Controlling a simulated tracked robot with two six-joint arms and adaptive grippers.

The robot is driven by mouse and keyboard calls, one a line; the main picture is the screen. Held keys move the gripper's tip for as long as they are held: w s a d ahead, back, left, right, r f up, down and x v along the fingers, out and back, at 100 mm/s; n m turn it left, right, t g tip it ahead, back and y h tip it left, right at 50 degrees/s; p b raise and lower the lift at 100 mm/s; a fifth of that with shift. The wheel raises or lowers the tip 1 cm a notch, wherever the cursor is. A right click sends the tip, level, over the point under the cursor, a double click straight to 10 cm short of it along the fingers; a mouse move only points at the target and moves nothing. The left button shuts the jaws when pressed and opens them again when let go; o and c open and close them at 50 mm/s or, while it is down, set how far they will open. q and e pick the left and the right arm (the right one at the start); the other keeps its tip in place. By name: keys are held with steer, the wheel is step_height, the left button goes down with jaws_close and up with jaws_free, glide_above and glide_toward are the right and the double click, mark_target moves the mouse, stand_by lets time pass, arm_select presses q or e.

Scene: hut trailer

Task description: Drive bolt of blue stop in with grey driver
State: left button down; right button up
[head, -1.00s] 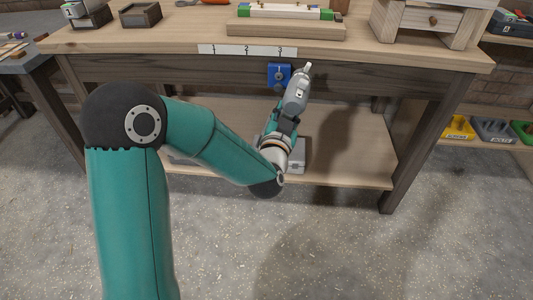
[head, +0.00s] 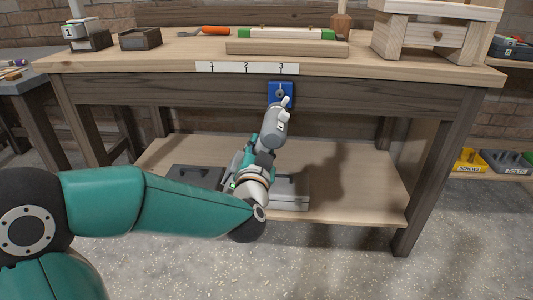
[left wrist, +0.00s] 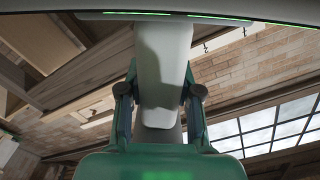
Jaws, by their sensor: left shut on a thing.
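The blue stop (head: 280,93) is on the dark front rail of the bench, under the number 3. A dark round spot, possibly the bolt, shows on its face. My left gripper (head: 258,162) is shut on the grey driver (head: 272,128), below the stop. The driver points up, and its tip overlaps the stop's lower right part in the head view; I cannot tell whether it touches. In the left wrist view the driver (left wrist: 163,60) stands between the two fingers of my left gripper (left wrist: 160,95). The stop does not show there. My right gripper is not in view.
The bench top (head: 150,56) carries a wooden block with a green-ended bar (head: 285,35), an orange-handled tool (head: 215,30) and small dark boxes (head: 140,38). A grey case (head: 290,190) lies on the lower shelf (head: 350,190) behind my arm. Bins (head: 500,160) stand at right.

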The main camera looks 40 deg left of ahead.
arm_select(q)
steer(key=shift+r, duration=0.2)
steer(key=shift+r+p, duration=0.1)
steer(key=shift+p, duration=0.45)
steer(key=shift+w+a, duration=0.25)
steer(key=shift+x, duration=2.3)
steer(key=shift+p, duration=0.3)
steer(key=shift+w, duration=0.2)
